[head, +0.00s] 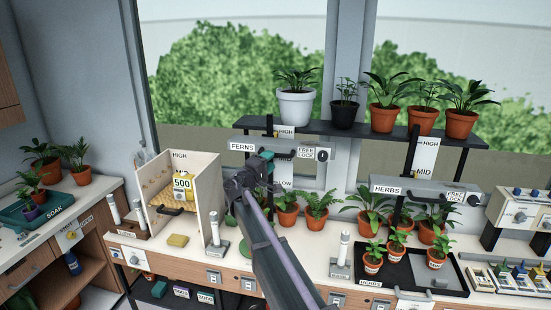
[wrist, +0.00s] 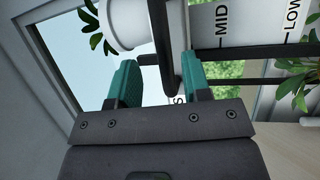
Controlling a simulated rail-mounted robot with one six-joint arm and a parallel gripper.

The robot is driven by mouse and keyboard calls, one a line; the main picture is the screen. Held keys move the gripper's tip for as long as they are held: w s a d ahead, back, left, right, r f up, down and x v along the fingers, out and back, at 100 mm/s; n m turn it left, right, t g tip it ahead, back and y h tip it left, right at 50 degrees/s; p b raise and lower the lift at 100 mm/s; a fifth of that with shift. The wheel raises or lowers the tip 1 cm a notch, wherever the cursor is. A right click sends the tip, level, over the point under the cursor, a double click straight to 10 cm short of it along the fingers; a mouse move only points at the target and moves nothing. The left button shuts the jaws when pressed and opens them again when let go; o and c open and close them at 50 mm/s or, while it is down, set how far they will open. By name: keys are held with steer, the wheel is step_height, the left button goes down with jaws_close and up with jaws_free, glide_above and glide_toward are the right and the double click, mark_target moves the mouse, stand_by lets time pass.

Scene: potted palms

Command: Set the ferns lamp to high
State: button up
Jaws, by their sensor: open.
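The ferns lamp (head: 290,148) is a grey bar on a black post, labelled FERNS at its left end. In the head view it sits just below the HIGH mark of its white scale (head: 285,132); LOW shows beneath. In the wrist view, turned sideways, MID and LOW on the scale (wrist: 222,22) are uncovered. A FREE/LOCK knob (head: 322,155) is at the lamp's right end; its setting is too small to tell. My gripper (head: 262,163) is open in front of the lamp. In the wrist view my gripper (wrist: 158,80) has a black handle bar (wrist: 160,30) between its teal fingers, with gaps beside it.
A shelf (head: 355,130) with potted plants runs above the lamp; a white pot (head: 296,107) stands over it. Potted ferns (head: 287,212) stand below. The herbs lamp (head: 425,190) is to the right. An open box (head: 185,195) is to the left.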

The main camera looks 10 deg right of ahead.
steer(key=v, duration=0.5)
steer(key=shift+s+a+b, duration=0.25)
steer(key=shift+b, duration=0.05)
steer(key=s+d+f+m+g+y, duration=0.5)
steer(key=s+f+g, duration=0.3)
steer(key=s+f, duration=0.5)
steer(key=s+d+f+m+g+y+b, duration=0.1)
steer(key=s+f+g+y, duration=0.2)
steer(key=s, duration=1)
steer(key=s+d+f+m+g+y+b, duration=0.1)
steer(key=s+f+y, duration=0.5)
steer(key=s, duration=0.8)
steer(key=shift+d+f+m+g+b, duration=0.2)
steer(key=shift+f+m+g+b, duration=0.3)
steer(key=shift+g, duration=0.6)
